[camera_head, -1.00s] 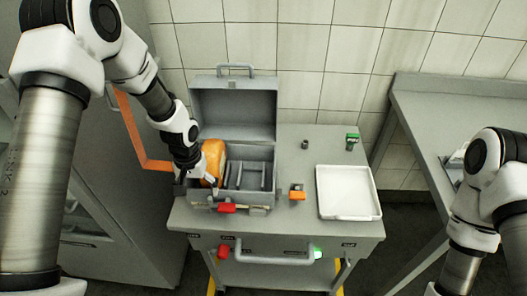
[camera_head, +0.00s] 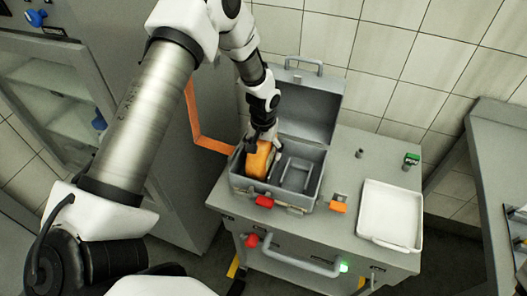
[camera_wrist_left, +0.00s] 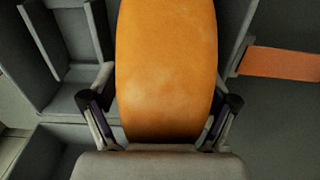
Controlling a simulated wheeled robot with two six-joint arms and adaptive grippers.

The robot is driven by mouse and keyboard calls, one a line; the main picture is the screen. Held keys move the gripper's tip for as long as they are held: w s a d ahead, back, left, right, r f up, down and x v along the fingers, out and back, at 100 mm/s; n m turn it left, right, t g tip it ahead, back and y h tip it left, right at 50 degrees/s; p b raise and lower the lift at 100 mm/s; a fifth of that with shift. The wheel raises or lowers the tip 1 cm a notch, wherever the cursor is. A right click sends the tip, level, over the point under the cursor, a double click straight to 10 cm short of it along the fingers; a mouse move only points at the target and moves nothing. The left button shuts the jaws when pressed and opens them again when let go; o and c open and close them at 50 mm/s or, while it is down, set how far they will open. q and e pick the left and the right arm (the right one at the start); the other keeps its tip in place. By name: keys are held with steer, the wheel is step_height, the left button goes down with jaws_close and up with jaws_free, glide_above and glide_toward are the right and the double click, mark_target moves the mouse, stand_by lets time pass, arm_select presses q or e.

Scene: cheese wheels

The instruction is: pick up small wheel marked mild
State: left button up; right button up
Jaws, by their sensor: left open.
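An orange cheese wheel (camera_head: 259,160) stands on edge in the left part of the open grey toolbox (camera_head: 287,205). I cannot read any marking on it. My left gripper (camera_head: 262,137) is over the wheel's upper back side in the head view. In the left wrist view the wheel (camera_wrist_left: 166,60) fills the middle, and the open left gripper (camera_wrist_left: 163,104) has one finger on each side of it. Whether the fingers touch it I cannot tell. My right gripper is out of view.
The toolbox has grey dividers (camera_head: 295,172) right of the wheel and a raised lid (camera_head: 308,105) behind. A white tray (camera_head: 390,214) lies on the cart at the right. An orange block (camera_head: 338,205) and a green-topped item (camera_head: 411,159) stand between and behind.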

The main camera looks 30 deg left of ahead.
arm_select(q)
steer(key=shift+s+a, duration=0.1)
steer(key=shift+c, duration=1)
steer(key=shift+s+r, duration=0.2)
steer(key=c, duration=0.6)
jaws_close()
steer(key=shift+r, duration=0.1)
